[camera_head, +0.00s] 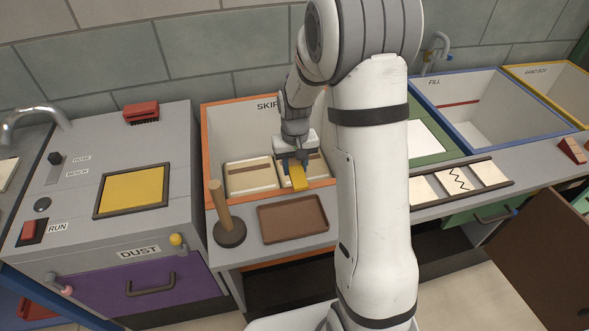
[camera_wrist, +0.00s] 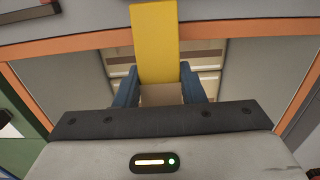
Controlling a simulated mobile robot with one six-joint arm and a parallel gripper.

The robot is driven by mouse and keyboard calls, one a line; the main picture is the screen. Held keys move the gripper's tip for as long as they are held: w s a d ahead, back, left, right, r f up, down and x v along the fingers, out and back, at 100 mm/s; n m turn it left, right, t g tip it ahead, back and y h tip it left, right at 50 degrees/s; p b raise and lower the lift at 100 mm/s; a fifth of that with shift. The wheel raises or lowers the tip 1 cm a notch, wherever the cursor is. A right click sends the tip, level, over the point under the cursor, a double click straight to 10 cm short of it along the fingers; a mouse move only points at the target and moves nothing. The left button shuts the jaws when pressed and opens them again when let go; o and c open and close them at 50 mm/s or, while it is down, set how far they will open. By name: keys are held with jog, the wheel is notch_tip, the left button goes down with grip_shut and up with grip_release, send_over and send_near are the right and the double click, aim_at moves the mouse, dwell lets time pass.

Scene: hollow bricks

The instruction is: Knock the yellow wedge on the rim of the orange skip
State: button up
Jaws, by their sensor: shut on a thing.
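The yellow wedge (camera_head: 298,177) is held in my gripper (camera_head: 296,160), inside the orange skip (camera_head: 203,150) near its front rim. In the wrist view the yellow wedge (camera_wrist: 156,40) sits between the two blue fingers of my gripper (camera_wrist: 158,85) and its far end overlaps the orange rim (camera_wrist: 75,45). I cannot tell whether the wedge touches the rim. My gripper is shut on it. Pale hollow bricks (camera_head: 250,175) lie in the bottom of the skip. My arm hides the skip's right side in the head view.
A brown tray (camera_head: 292,218) and a wooden-handled tool on a dark round base (camera_head: 229,238) stand in front of the skip. The dust machine (camera_head: 150,220) is at left. The blue-rimmed fill bin (camera_head: 500,105) and a cracked-brick board (camera_head: 460,182) are at right.

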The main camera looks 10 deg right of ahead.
notch_tip(320, 180, down, 4)
jog(key=shift+r+b, duration=0.2)
jog(key=shift+b, duration=0.5)
grip_shut()
jog(key=shift+r+p, duration=2)
jog(key=shift+r, duration=0.95)
